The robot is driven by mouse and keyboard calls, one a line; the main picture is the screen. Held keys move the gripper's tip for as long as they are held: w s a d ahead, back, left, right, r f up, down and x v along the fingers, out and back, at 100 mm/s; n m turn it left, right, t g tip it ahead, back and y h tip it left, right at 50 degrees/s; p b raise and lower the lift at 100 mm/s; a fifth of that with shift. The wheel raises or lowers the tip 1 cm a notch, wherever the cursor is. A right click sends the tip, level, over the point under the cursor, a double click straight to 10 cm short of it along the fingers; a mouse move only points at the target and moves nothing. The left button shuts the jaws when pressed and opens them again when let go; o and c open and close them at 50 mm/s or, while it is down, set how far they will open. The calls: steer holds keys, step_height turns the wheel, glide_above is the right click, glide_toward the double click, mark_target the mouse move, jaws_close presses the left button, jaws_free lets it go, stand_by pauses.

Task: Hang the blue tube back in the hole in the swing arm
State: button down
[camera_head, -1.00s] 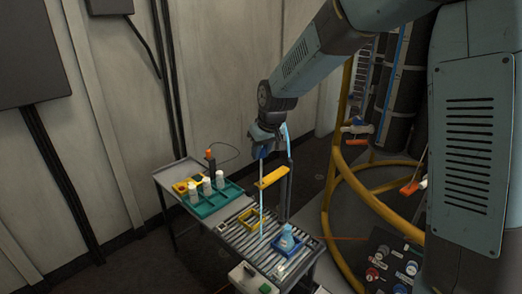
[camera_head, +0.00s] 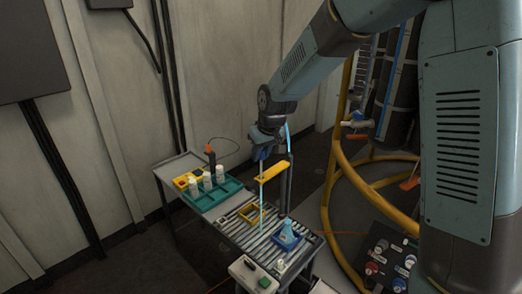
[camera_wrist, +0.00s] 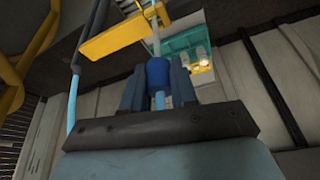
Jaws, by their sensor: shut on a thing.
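The blue tube (camera_head: 262,215) hangs nearly upright from my gripper (camera_head: 264,151), above the roller table. In the wrist view my gripper (camera_wrist: 157,84) is shut on the tube's dark blue collar (camera_wrist: 157,72). The yellow swing arm (camera_head: 272,171) sticks out from a dark post below my gripper. It also shows in the wrist view (camera_wrist: 118,34). The thin tube overlaps the swing arm's free end in both views. I cannot tell whether it passes through the hole or beside it; the hole itself is not clearly visible.
A teal rack (camera_head: 213,197) with white bottles stands at the table's left. Yellow pipes (camera_head: 350,165) curve at the right. The dark post (camera_head: 284,190) stands close by.

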mark_target(261, 171)
steer(key=shift+f, duration=1.1)
steer(key=shift+f, duration=2.15)
steer(key=c, duration=1.1)
jaws_free()
steer(key=shift+f, duration=0.1)
steer(key=o, duration=0.3)
steer(key=shift+s, duration=0.15)
steer(key=shift+f, duration=0.1)
steer(key=c, duration=0.3)
steer(key=shift+o, duration=0.5)
steer(key=shift+s, duration=0.1)
